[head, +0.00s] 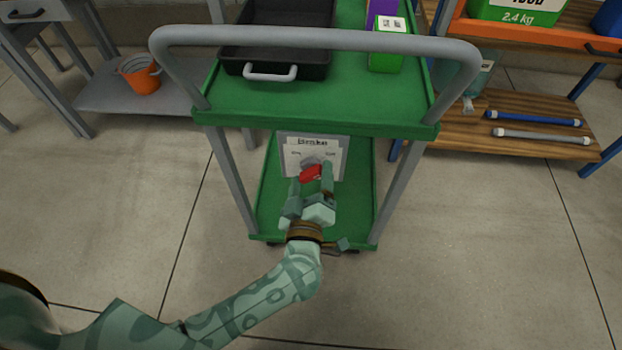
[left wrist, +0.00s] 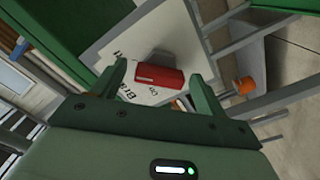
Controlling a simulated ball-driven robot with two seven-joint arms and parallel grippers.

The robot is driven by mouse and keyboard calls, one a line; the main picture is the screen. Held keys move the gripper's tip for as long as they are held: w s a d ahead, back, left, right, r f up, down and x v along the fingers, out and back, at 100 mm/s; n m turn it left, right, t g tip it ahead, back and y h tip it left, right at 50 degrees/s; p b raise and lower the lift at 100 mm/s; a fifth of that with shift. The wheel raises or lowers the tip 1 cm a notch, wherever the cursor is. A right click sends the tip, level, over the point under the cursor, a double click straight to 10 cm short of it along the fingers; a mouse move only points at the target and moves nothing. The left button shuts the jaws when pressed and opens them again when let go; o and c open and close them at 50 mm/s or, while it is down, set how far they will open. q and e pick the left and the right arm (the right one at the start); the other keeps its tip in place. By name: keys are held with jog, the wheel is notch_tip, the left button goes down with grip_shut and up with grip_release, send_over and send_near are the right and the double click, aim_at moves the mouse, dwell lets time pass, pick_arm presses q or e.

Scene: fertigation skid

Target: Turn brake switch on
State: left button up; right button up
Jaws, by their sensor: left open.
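The brake switch has a red handle (head: 311,172) on a grey hub, mounted on a white panel (head: 325,150) labelled "Brake". The panel stands on the cart's lower level. My left gripper (head: 310,182) reaches in from the front, its fingers open on either side of the handle. In the left wrist view the red handle (left wrist: 160,77) lies between the two open fingers (left wrist: 157,70), with a gap at each side. The gripper partly hides the panel in the head view. My right gripper is not in view.
The green cart's upper shelf (head: 330,110) and grey push handle (head: 310,38) overhang the switch. A black tray (head: 275,62) and a green box (head: 387,52) sit on top. A wooden rack (head: 510,130) stands right, an orange pot (head: 140,76) left. The floor in front is clear.

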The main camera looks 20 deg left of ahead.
pick_arm(q)
jog(key=c, duration=1)
jog(key=shift+o, duration=0.2)
